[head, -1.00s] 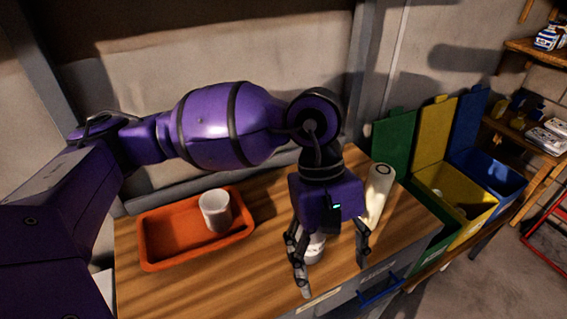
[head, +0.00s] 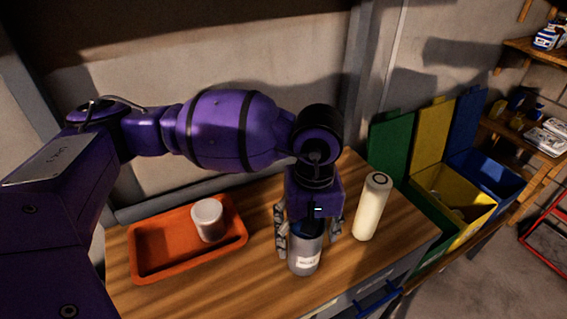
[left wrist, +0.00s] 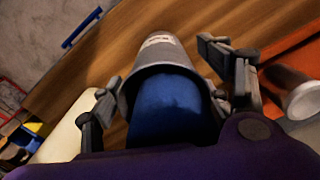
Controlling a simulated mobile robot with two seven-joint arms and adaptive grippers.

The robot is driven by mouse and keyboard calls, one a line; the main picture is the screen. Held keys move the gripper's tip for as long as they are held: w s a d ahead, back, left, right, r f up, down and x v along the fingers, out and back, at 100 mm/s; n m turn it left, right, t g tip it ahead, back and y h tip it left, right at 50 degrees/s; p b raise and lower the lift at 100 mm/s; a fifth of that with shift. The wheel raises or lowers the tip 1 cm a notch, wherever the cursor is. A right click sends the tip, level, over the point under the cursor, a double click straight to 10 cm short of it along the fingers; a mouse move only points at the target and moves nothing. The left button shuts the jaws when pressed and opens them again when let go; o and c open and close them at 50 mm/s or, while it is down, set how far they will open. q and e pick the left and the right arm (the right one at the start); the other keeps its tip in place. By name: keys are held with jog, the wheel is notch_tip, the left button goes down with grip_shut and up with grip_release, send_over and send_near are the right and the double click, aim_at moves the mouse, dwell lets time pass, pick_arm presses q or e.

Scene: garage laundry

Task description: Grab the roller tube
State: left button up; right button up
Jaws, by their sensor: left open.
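A tall cream tube (head: 371,208) with a dark ring on its top stands upright on the wooden worktop, right of my left gripper (head: 308,234); it fits the name roller tube best. Its pale side also shows at the lower left of the left wrist view (left wrist: 62,138). My left gripper points down and is open around a grey cylinder (head: 305,260) with a white label. In the left wrist view, the grey cylinder (left wrist: 151,57), with a blue top or inside, stands between the fingers; whether they touch it I cannot tell. My right gripper is out of view.
An orange tray (head: 150,262) holding a white cup (head: 208,220) lies left of the gripper. Green, yellow (head: 434,142) and blue bins stand beyond the worktop's right edge. The wooden worktop (head: 258,285) is clear in front of the tray.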

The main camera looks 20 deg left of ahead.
pick_arm(q)
jog(key=c, duration=1.1)
jog(key=shift+r, duration=0.2)
